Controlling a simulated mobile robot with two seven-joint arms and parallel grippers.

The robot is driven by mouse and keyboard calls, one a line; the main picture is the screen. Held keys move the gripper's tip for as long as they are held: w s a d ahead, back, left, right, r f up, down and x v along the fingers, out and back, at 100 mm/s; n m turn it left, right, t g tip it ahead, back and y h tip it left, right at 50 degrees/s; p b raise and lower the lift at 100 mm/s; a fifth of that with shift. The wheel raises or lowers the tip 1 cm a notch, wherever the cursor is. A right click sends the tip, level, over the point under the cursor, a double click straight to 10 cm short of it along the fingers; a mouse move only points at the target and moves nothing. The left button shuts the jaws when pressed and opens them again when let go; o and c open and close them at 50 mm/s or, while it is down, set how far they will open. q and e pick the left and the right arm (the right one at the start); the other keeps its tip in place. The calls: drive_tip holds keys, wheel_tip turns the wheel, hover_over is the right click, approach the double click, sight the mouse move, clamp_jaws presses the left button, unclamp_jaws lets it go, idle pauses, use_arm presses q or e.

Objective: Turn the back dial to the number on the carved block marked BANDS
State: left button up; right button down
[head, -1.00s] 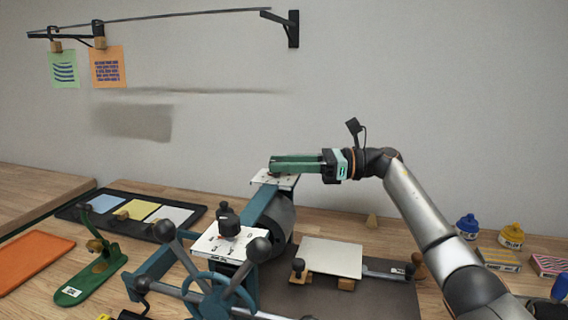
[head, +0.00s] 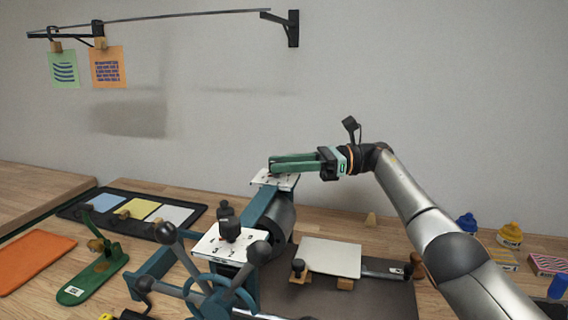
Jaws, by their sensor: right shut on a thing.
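The back dial sits on a small white plate (head: 275,180) at the far end of the teal press (head: 262,208); the dial itself is mostly hidden by my fingers. My right gripper (head: 274,163), with green fingers, reaches in from the right and is shut on the back dial. The front dial (head: 229,226) is a black knob on a larger white plate (head: 226,244) with small marks, nearer to me. No BANDS marking can be read on any block. My left gripper is out of view.
The press's spoked wheel (head: 211,283) stands in front. A green stand (head: 93,274), an orange mat (head: 34,262) and a black tray (head: 192,217) of coloured sheets lie left. Ink bottles (head: 510,236) stand right. Two prints hang from a rail; the green one (head: 63,69) shows wavy bands.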

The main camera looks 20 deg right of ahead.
drive_tip(key=shift+f, duration=0.15)
drive_tip(key=c, duration=0.5)
unclamp_jaws()
drive_tip(key=shift+c, duration=0.2)
